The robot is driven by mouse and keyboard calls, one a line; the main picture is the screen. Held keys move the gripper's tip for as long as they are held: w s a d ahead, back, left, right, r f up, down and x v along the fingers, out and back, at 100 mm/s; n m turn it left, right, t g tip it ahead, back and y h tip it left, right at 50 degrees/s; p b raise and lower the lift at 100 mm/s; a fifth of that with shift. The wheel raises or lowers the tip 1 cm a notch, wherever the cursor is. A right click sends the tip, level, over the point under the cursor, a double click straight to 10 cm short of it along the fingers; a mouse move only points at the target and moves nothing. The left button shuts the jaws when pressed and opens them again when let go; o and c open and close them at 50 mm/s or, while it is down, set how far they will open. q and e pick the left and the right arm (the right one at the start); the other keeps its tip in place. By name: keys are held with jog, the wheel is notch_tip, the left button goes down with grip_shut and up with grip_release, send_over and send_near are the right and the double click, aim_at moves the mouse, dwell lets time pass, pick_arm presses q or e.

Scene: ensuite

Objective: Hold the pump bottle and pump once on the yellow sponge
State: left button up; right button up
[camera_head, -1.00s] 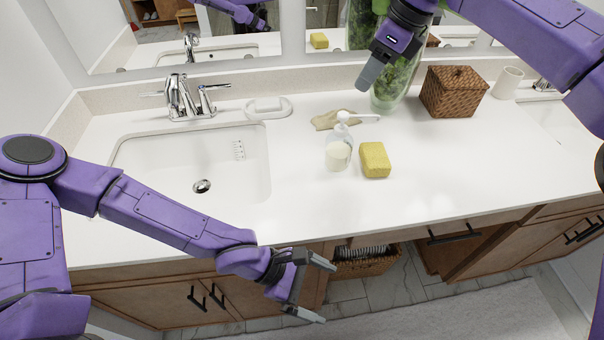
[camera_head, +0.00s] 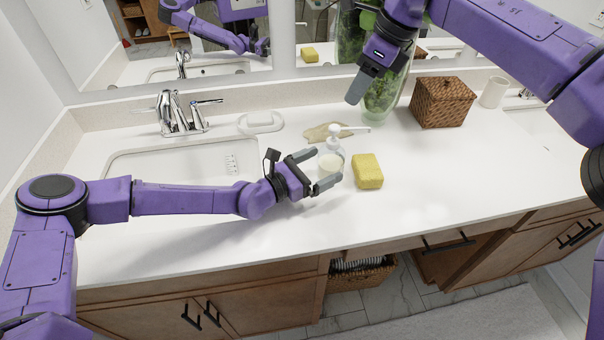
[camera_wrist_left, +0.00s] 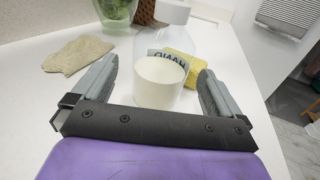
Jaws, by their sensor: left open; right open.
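The clear pump bottle with a white pump head and pale contents (camera_head: 332,160) stands upright on the white counter. The yellow sponge (camera_head: 367,171) lies just right of it. My left gripper (camera_head: 322,169) is open, with its fingers reaching to either side of the bottle. In the left wrist view the bottle (camera_wrist_left: 158,80) stands between the two open fingers, apart from both, with the sponge (camera_wrist_left: 182,66) partly hidden behind it. My right gripper (camera_head: 362,88) is raised above the back of the counter in front of the green vase; its finger gap is not clearly visible.
A beige cloth (camera_head: 318,133) lies behind the bottle. A glass vase with greenery (camera_head: 388,95) and a wicker box (camera_head: 441,103) stand at the back right. The sink (camera_head: 150,160) and faucet (camera_head: 178,113) are on the left. The counter right of the sponge is clear.

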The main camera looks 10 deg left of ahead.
aim_at(320, 167)
pick_arm(q)
jog(key=x, duration=0.3)
jog(key=shift+w+d, duration=0.25)
jog(key=shift+d, duration=0.1)
jog(key=c, duration=1.3)
jog(key=shift+c, duration=0.2)
